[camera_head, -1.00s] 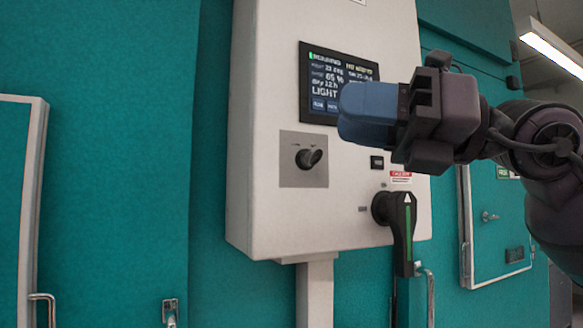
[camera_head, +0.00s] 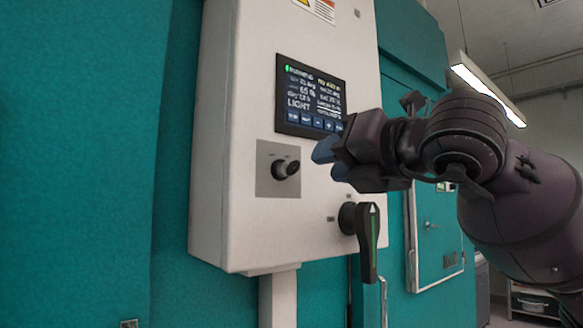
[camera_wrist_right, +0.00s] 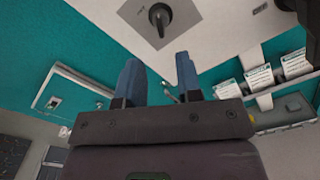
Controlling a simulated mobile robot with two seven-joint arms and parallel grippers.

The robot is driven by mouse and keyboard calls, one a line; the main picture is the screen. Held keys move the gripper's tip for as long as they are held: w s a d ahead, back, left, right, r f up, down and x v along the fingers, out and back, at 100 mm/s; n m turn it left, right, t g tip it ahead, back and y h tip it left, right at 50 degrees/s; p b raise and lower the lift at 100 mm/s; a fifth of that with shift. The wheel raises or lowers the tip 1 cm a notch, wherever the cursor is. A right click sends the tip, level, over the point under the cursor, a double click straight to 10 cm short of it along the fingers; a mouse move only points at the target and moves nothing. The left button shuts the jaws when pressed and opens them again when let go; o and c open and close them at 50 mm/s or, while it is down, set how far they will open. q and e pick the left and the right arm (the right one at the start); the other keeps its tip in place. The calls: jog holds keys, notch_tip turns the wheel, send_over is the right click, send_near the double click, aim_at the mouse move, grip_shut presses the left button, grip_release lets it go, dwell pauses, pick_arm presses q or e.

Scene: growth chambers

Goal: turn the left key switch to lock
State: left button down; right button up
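The key switch (camera_head: 284,168) is a black knob on a square grey plate (camera_head: 264,183), on the front of a white control box (camera_head: 225,130). It also shows at the top of the right wrist view (camera_wrist_right: 159,17), beyond the fingertips and apart from them. My right gripper (camera_head: 323,150) is just right of the switch in the head view, below the screen, with blue fingers. In the right wrist view its two fingers (camera_wrist_right: 158,75) stand apart with nothing between them. My left gripper is not in view.
A lit screen (camera_head: 310,97) sits above the switch. A black rotary handle with a green stripe (camera_head: 367,240) hangs at the box's lower right. Teal chamber walls (camera_head: 80,150) surround the box. A teal door with a white frame (camera_head: 437,237) is at right.

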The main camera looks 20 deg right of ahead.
aim_at(299, 167)
jog(key=x, duration=0.9)
jog(key=shift+w, duration=0.15)
jog(key=shift+f, duration=0.1)
jog(key=c, duration=0.6)
jog(key=shift+n, duration=0.4)
jog(key=shift+f+n, duration=0.1)
jog(key=shift+n, duration=0.5)
jog(key=n, duration=0.3)
jog(key=shift+b, duration=0.35)
jog(key=n, duration=0.6)
jog(key=shift+n, duration=0.4)
